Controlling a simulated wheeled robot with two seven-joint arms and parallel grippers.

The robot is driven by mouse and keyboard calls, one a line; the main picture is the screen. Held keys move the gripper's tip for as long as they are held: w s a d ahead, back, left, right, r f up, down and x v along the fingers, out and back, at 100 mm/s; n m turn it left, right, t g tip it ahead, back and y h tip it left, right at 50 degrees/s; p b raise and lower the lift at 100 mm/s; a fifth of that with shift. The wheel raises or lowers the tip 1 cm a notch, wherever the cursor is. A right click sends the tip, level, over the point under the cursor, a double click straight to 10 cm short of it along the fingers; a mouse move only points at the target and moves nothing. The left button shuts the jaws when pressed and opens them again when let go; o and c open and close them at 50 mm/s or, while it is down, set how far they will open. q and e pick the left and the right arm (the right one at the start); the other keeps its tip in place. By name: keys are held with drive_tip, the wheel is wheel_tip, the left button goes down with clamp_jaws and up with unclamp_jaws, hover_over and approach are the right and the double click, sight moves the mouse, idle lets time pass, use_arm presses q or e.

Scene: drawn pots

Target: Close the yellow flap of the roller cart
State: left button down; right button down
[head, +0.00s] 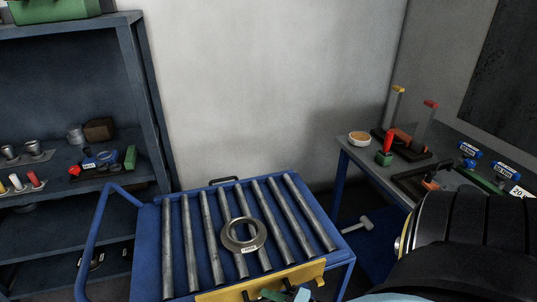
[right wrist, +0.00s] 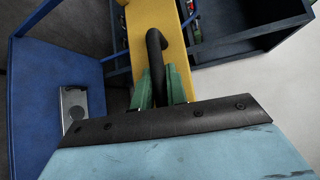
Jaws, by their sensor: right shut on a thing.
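The blue roller cart (head: 149,240) stands at the lower centre of the head view, with several grey rollers across its top. The yellow flap (head: 312,271) runs along the cart's near edge; its lower part is cut off by the frame. In the right wrist view the yellow flap (right wrist: 177,48) carries a black bent handle (right wrist: 155,48). My right gripper (right wrist: 158,85) has its green fingers shut on this handle, one on each side. In the head view my right gripper (head: 275,294) is partly cut off at the bottom edge. My left gripper is out of view.
A metal ring (head: 243,235) with a label lies on the rollers. A dark blue shelf (head: 137,80) with small parts stands at left. A workbench (head: 366,160) with tools stands at right, beside my dark arm. A hammer (head: 358,224) lies between cart and bench.

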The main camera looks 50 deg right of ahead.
drive_tip(key=shift+w+d+r, duration=0.1)
drive_tip(key=shift+w+r, duration=0.05)
drive_tip(key=c, duration=1.4)
unclamp_jaws()
drive_tip(key=shift+c, duration=0.2)
drive_tip(key=shift+o, duration=0.2)
drive_tip(key=v, duration=1.3)
drive_tip(key=shift+s+b, duration=0.25)
drive_tip(key=shift+b, duration=0.15)
